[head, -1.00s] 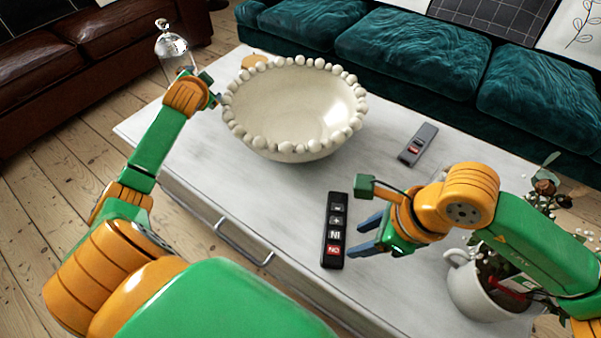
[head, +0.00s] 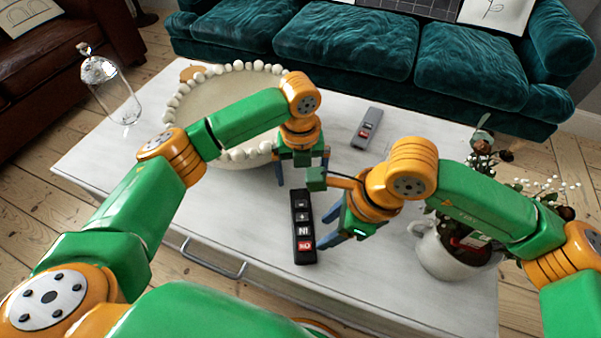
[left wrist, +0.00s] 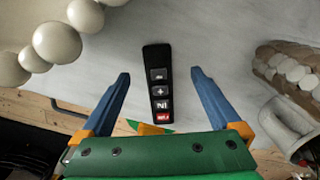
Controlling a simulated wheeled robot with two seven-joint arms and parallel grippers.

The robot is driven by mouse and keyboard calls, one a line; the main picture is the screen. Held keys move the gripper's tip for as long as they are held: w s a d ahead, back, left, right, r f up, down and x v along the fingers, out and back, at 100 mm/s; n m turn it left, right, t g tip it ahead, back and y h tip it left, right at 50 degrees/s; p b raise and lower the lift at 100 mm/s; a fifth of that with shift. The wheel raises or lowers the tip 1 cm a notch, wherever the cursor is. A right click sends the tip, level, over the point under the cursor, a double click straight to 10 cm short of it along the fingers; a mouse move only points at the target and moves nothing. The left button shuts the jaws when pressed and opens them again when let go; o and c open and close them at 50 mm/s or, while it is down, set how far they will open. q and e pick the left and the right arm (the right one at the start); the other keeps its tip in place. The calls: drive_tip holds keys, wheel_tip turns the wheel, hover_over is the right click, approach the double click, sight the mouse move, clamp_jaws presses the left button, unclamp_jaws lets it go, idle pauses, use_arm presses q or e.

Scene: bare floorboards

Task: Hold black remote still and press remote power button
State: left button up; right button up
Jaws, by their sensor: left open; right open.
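The black remote (head: 303,240) lies on the white table, its long side pointing toward me. Its red button (head: 305,245) is at the near end, with several grey buttons beyond it. My left gripper (head: 303,181) is open and empty above the remote's far end. In the left wrist view the remote (left wrist: 152,60) shows between its two blue fingers, apart from both, with the red button (left wrist: 162,117) nearest the gripper. My right gripper (head: 328,229) is open just right of the remote, fingers pointing at its side. I cannot tell whether they touch it.
A large cream bowl with a beaded rim (head: 172,100) stands behind my left arm. A grey remote (head: 366,128) lies farther back. A white pot with a plant (head: 450,258) stands at the right, and a glass dome (head: 112,92) at the back left. The table's front left is clear.

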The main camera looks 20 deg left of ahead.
sight(300, 196)
use_arm(q)
wheel_tip(300, 196, down, 7)
drive_tip(key=shift+s+a+f, duration=0.1)
drive_tip(key=shift+s, duration=0.05)
clamp_jaws()
idle(0.4)
use_arm(e)
clamp_jaws()
idle(1.8)
